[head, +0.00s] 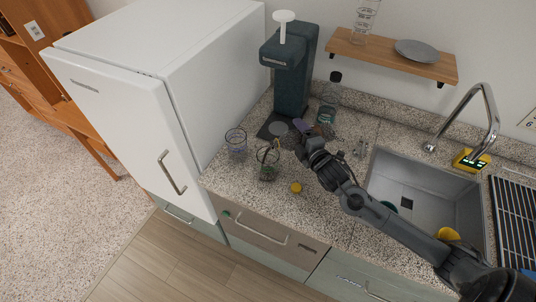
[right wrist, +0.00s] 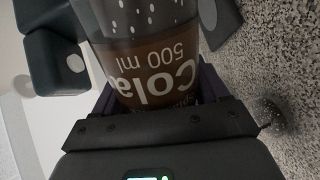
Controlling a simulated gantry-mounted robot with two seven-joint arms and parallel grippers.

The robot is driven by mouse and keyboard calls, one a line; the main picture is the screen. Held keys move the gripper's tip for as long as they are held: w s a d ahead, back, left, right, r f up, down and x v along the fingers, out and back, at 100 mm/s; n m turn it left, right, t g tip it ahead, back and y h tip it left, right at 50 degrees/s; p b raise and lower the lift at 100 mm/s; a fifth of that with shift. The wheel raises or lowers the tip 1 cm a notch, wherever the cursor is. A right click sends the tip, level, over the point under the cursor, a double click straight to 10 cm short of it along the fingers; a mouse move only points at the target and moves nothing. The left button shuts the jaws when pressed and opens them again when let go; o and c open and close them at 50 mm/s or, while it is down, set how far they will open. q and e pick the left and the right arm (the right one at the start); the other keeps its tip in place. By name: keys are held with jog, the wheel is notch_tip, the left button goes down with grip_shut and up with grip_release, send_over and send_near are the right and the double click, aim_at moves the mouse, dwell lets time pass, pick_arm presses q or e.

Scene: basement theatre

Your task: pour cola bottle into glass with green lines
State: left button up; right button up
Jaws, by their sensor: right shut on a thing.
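My right gripper (head: 302,132) is shut on the cola bottle, above the counter near the coffee machine. In the right wrist view, the brown label of the cola bottle (right wrist: 155,62) fills the space between the fingers, its lettering upside down. In the head view the gripper mostly hides the bottle, so I cannot tell its tilt. The glass with green lines (head: 267,164) stands upright on the counter, left of and nearer than my right gripper. A glass with bluish-purple lines (head: 236,141) stands further left, by the fridge. My left gripper is not in view.
A dark coffee machine (head: 291,80) stands behind, with a clear dark-capped bottle (head: 329,97) beside it. A small yellow object (head: 296,188) lies near the counter's front. The white fridge (head: 150,90) bounds the left; the sink (head: 430,190) is right.

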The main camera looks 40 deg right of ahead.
jog(key=shift+r, duration=0.1)
dwell(0.6)
dwell(0.6)
jog(key=shift+n, duration=0.3)
dwell(0.5)
dwell(0.7)
dwell(0.6)
dwell(0.6)
